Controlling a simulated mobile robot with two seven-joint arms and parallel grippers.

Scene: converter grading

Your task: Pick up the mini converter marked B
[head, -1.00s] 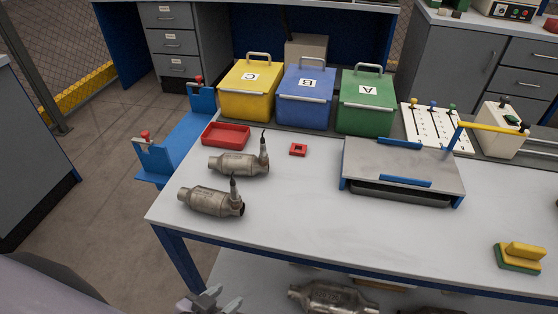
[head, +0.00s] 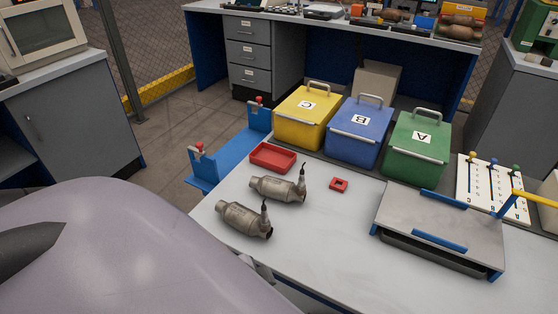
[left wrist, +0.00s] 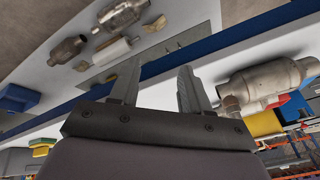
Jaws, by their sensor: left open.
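Two small metallic converters, each with an upright sensor probe, lie on the white table: the farther one (head: 277,188) and the nearer one (head: 243,219). No letter is readable on either, so I cannot tell which is B. My left gripper (left wrist: 158,88) is open and empty in the left wrist view. A converter (left wrist: 266,79) lies to the right of its fingers there, apart from them; I cannot tell which of the two it is. In the head view the left gripper is hidden, with my lilac arm filling the lower left. My right gripper is not in view.
A red tray (head: 272,158) and a small red square (head: 338,185) lie close by. Yellow C (head: 300,119), blue B (head: 356,134) and green A (head: 415,150) bins stand behind. A grey press-like fixture (head: 440,222) is at right.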

